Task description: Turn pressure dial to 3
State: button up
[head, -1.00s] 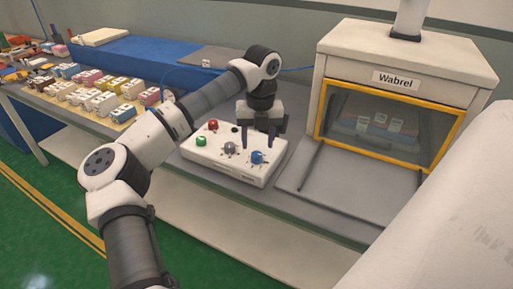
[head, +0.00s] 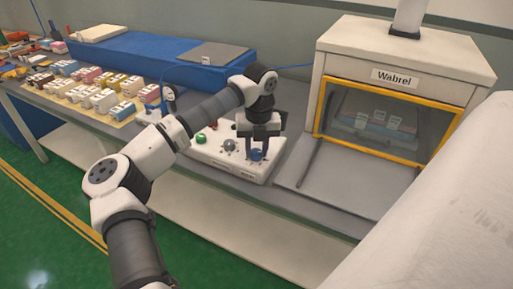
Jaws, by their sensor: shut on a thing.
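A white control box (head: 222,164) sits on the grey bench in the head view. It bears a green button (head: 201,139), a grey dial (head: 229,145), a blue dial (head: 257,155) and a red button, mostly hidden behind my arm. My gripper (head: 258,151) points down over the right side of the box, its two fingers shut on the blue dial. The markings around the dials are too small to read, so I cannot tell the dial's setting or which one is pressure.
A white press marked "Wabrel" (head: 399,60) with a yellow-framed clear door (head: 322,128) stands to the right, a grey plate (head: 335,190) before it. Small coloured blocks (head: 105,100) fill the bench at left. A blue slab (head: 150,60) lies behind.

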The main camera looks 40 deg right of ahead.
jog(key=shift+m, duration=0.3)
jog(key=m+b, duration=0.2)
jog(key=m, duration=0.1)
jog(key=shift+m, duration=0.4)
jog(key=m+b, duration=0.1)
jog(key=m, duration=0.4)
jog(key=shift+b, duration=0.3)
jog(key=m, duration=0.5)
jog(key=shift+m+h, duration=0.3)
jog(key=shift+m, duration=2.3)
jog(key=o, duration=1)
